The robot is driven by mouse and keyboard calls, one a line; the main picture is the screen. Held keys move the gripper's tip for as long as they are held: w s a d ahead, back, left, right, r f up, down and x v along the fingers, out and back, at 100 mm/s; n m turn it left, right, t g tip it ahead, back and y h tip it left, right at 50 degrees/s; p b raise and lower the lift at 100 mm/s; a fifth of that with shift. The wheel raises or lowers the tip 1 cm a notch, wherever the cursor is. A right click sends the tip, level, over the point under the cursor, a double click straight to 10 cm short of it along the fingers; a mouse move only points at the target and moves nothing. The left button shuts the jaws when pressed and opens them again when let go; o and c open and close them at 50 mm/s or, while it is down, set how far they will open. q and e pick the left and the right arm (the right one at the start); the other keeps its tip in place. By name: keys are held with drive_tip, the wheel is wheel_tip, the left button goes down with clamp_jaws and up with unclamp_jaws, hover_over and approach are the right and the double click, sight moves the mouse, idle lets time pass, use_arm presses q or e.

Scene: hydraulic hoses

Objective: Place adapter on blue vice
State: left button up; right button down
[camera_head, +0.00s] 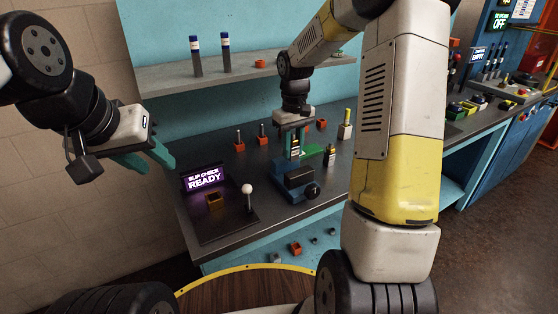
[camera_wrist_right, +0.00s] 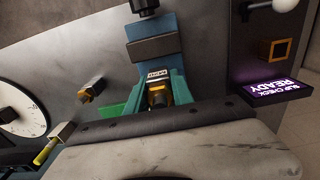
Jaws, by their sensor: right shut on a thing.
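The blue vice (camera_head: 298,186) stands on the dark bench top, and it also shows in the right wrist view (camera_wrist_right: 138,28). My right gripper (camera_head: 294,140) is above the vice, fingers pointing down. It is shut on an adapter (camera_wrist_right: 158,88), dark with an orange band and a pale label; it also shows in the head view (camera_head: 295,150). The adapter is upright over the vice jaws; I cannot tell whether it touches them. My left gripper (camera_head: 146,157), with teal fingers apart, is empty in the air left of the bench.
A second, similar fitting (camera_head: 331,154) stands right of the vice. A lit "READY" sign (camera_head: 205,178) and a white-knobbed lever (camera_head: 248,190) are at the bench's left. Small orange-based parts (camera_head: 239,141) stand behind. A shelf (camera_head: 180,77) overhangs the back.

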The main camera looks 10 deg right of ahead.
sight(293, 133)
drive_tip(key=shift+f, duration=3.1)
drive_tip(key=shift+f, duration=0.1)
drive_tip(key=c, duration=1.1)
unclamp_jaws()
wheel_tip(293, 133, up, 12)
drive_tip(key=shift+f, duration=0.1)
drive_tip(key=s+r+m+t, duration=0.1)
drive_tip(key=s+r+t, duration=0.2)
drive_tip(key=s+r, duration=0.65)
drive_tip(key=s+a+m+t+y, duration=0.2)
drive_tip(key=s+t, duration=0.1)
drive_tip(key=s, duration=1.1)
drive_tip(key=shift+s+r, duration=0.4)
